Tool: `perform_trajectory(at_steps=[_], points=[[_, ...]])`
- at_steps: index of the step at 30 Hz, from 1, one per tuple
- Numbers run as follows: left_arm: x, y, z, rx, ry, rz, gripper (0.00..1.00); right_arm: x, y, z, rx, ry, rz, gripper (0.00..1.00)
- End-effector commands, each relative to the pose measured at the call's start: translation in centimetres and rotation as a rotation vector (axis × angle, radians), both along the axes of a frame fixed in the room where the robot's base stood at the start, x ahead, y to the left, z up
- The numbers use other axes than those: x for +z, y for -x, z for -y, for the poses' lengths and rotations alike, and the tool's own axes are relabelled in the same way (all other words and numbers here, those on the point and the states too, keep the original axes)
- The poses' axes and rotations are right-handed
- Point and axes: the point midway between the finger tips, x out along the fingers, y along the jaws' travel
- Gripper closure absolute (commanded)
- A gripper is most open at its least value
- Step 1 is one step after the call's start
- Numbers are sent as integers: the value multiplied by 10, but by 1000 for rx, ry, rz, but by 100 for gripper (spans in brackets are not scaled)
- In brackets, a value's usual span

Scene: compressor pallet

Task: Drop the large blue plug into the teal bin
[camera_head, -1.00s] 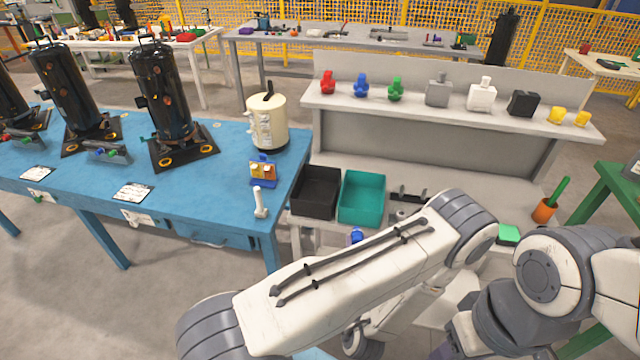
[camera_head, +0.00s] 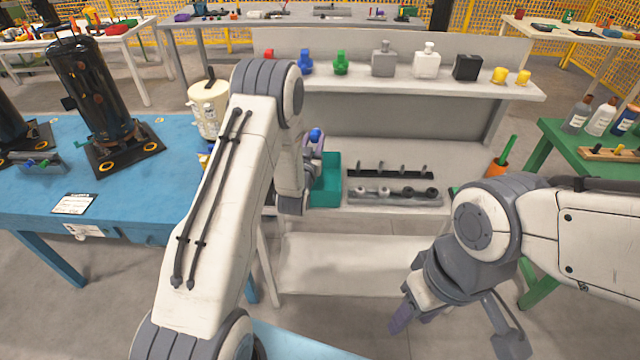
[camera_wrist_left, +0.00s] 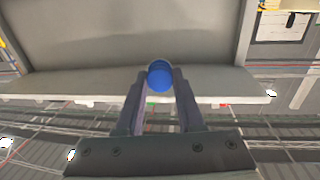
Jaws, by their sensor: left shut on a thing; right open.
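My left gripper (camera_head: 314,148) is shut on a blue plug (camera_head: 316,134), holding it up in front of the grey shelf unit. The plug's rounded blue end also shows between the fingertips in the left wrist view (camera_wrist_left: 159,75). The teal bin (camera_head: 326,190) stands on the grey bench, partly hidden behind my left forearm and gripper. In the head view the plug appears just above the bin's back edge; its height over the bin is unclear. My right gripper (camera_head: 455,333) is open and empty, low at the front right.
The shelf (camera_head: 450,88) holds another blue plug (camera_head: 305,62), a green plug (camera_head: 341,63), several bottles and yellow pieces. A grey rack (camera_head: 395,196) sits right of the bin. The blue table (camera_head: 40,170) is at left, a green table (camera_head: 570,150) at right.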

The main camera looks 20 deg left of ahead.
Motion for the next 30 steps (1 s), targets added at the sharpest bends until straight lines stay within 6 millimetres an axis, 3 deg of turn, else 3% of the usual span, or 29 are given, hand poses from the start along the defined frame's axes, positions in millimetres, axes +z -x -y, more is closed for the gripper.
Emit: perform_trajectory(at_steps=[12, 22, 23, 25, 26, 30], points=[[-49, 0, 2, -2, 2, 0, 100, -27, 0, 0, 0, 0, 0, 50], [-52, 0, 3, -1, 2, 1, 100, -28, 0, 0, 0, 0, 0, 50], [-52, 0, 3, -1, 2, 1, 59, -28, 0, 0, 0, 0, 0, 50], [-52, 0, 2, -1, 2, 1, 32, -28, 0, 0, 0, 0, 0, 50], [-52, 0, 2, -1, 2, 1, 28, -28, 0, 0, 0, 0, 0, 50], [-52, 0, 2, -1, 2, 1, 28, -28, 0, 0, 0, 0, 0, 50]])
